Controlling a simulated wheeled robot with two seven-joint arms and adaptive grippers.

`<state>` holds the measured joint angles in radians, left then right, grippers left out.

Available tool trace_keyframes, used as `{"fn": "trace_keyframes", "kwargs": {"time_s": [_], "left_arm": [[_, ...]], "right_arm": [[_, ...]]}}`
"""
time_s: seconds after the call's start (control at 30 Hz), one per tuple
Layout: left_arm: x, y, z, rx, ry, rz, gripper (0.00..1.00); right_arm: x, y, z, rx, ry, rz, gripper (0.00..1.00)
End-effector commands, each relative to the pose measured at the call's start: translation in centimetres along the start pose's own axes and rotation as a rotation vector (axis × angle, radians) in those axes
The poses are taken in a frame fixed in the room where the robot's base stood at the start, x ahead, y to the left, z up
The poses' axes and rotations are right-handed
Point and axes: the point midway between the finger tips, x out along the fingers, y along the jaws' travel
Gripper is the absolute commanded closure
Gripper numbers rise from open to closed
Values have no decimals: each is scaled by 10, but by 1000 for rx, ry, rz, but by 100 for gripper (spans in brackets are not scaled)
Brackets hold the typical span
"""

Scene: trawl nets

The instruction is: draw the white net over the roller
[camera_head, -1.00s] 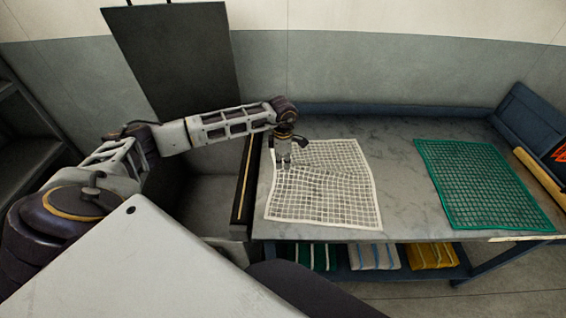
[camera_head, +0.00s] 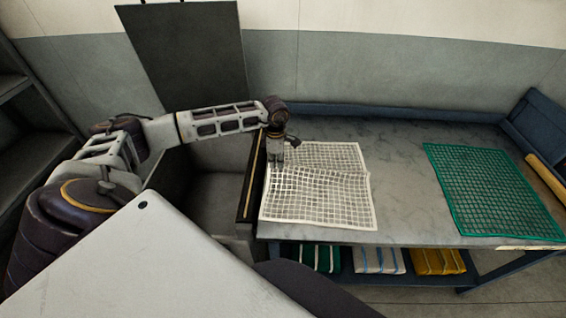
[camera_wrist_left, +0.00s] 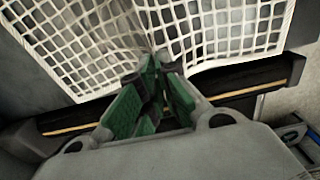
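The white net (camera_head: 325,200) lies on the left part of the grey table, with a raised crease running across it from its left edge. My left gripper (camera_head: 275,165) points down at that left edge. In the left wrist view, its green-padded fingers (camera_wrist_left: 156,70) come together on the edge of the white net (camera_wrist_left: 85,45), which puckers around the fingertips. The roller (camera_head: 250,180), a dark bar with a yellow stripe, runs along the table's left edge. In the left wrist view, the roller (camera_wrist_left: 245,78) passes beneath the gripper, partly hidden by it. My right gripper is not in view.
A green net (camera_head: 490,190) lies flat on the right of the table (camera_head: 400,205), with bare tabletop between the nets. Folded striped cloths (camera_head: 380,260) sit on a shelf below. A dark panel (camera_head: 190,55) stands behind my left arm. A yellow roll (camera_head: 545,178) is at far right.

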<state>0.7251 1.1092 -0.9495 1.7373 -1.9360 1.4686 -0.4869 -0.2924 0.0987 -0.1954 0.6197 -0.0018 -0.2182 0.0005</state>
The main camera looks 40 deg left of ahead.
Motion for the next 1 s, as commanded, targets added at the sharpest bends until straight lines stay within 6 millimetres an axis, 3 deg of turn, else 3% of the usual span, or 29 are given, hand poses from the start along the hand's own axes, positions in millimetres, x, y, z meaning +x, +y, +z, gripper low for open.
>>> {"fn": "trace_keyframes", "kwargs": {"time_s": [0.4, 1.0], "left_arm": [[0, -1, -34, -1, 2, -1, 100], [0, 0, -45, 0, 1, 0, 100]], "right_arm": [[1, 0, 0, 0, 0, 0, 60], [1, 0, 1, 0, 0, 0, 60]]}}
